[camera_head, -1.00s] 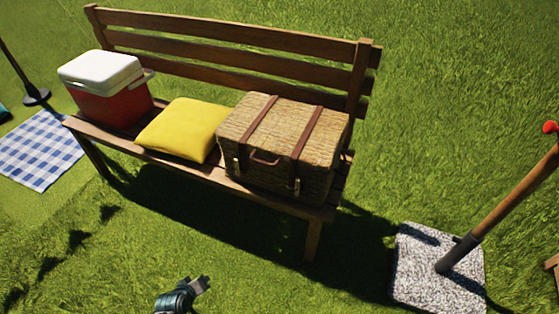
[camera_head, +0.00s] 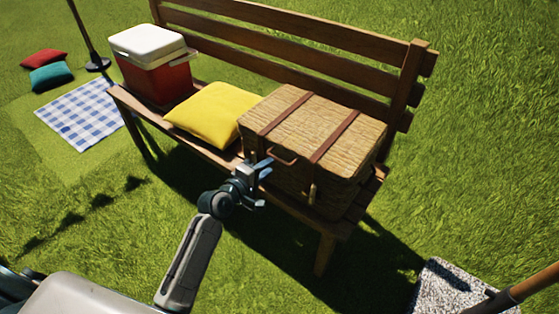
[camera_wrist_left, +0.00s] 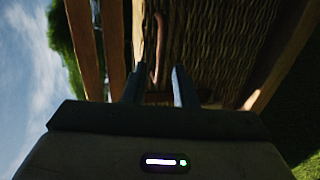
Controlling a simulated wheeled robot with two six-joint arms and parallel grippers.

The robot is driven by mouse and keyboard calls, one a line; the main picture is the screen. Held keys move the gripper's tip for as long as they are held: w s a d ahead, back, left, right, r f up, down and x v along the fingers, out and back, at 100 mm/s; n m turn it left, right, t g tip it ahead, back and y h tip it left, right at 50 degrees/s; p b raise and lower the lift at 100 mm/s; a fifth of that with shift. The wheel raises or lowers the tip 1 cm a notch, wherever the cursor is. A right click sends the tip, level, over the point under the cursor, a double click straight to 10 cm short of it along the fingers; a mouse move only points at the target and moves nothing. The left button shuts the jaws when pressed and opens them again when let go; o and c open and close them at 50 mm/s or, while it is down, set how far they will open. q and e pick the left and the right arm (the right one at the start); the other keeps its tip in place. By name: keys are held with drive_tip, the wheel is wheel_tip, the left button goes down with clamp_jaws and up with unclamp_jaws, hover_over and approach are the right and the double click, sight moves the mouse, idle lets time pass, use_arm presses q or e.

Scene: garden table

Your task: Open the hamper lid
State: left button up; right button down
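The wicker hamper (camera_head: 345,150) sits on the bench with its lid (camera_head: 325,118) closed. Two brown straps run over the lid and down the front, with metal clasps at the front. A brown carry handle (camera_head: 282,158) is on the front side. My left gripper (camera_head: 268,170) is just in front of the hamper, close to the handle. In the left wrist view the two fingers (camera_wrist_left: 159,80) are apart, and the handle (camera_wrist_left: 158,40) appears in line with the gap. I cannot tell whether they touch it. My right gripper is out of view.
The wooden bench (camera_head: 330,228) has a backrest behind the hamper. A yellow cushion (camera_head: 212,110) lies beside the hamper on the left, then a red cooler (camera_head: 160,75) with a white lid. A stone slab (camera_head: 440,290) with a wooden pole is at lower right. Grass is open in front.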

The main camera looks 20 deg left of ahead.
sight(278, 159)
use_arm(q)
drive_tip(key=x, duration=0.6)
drive_tip(key=shift+w, duration=0.1)
drive_tip(key=shift+c, duration=0.5)
clamp_jaws()
